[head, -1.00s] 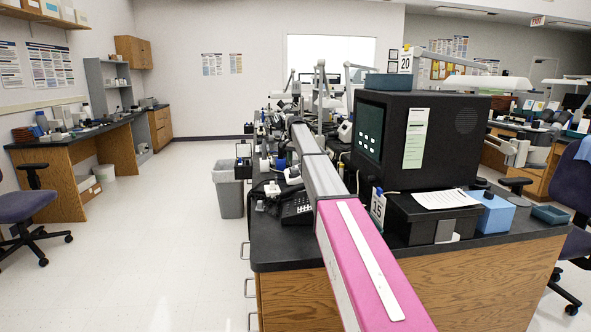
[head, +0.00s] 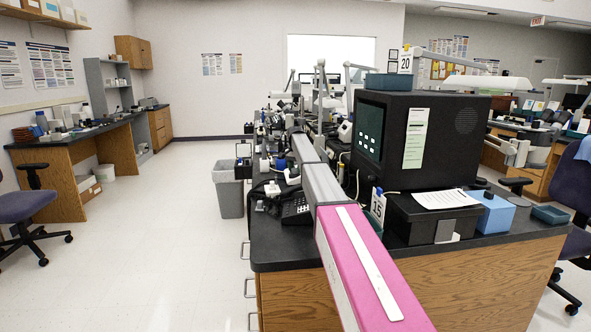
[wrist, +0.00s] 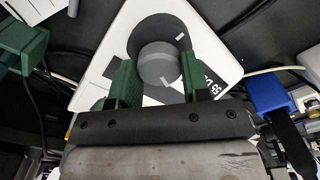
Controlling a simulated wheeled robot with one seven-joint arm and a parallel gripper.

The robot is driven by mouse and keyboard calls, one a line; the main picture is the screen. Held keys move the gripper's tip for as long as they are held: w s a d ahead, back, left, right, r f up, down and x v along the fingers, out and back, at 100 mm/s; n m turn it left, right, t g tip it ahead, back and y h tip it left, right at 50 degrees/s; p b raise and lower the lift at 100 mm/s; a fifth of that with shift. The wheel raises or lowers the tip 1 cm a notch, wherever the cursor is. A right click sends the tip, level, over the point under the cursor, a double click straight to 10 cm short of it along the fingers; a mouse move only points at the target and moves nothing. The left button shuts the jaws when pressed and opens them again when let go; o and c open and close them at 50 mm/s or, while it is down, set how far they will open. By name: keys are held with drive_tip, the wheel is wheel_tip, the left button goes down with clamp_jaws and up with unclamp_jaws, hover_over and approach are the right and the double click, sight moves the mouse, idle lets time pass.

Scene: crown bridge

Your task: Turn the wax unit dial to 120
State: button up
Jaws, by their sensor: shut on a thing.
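In the wrist view, the wax unit (wrist: 97,57) is a white box with dark markings on its face. Its dial (wrist: 157,64) is a round grey knob with a light pointer mark, set on a dark disc. My gripper (wrist: 158,82) has two green fingers, one on each side of the dial, shut on it. The numbers around the dial are mostly hidden or too small to read. In the head view my arm reaches along the bench, and the gripper and dial cannot be made out.
In the wrist view, a green block (wrist: 20,50) lies at the left and a blue connector (wrist: 268,92) at the right, with cables around.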

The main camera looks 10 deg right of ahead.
sight(296, 169)
drive_tip(key=shift+m, duration=0.8)
drive_tip(key=o, duration=0.7)
drive_tip(key=shift+c, duration=0.2)
drive_tip(key=shift+r, duration=0.1)
wheel_tip(296, 169, up, 11)
drive_tip(key=shift+f, duration=0.2)
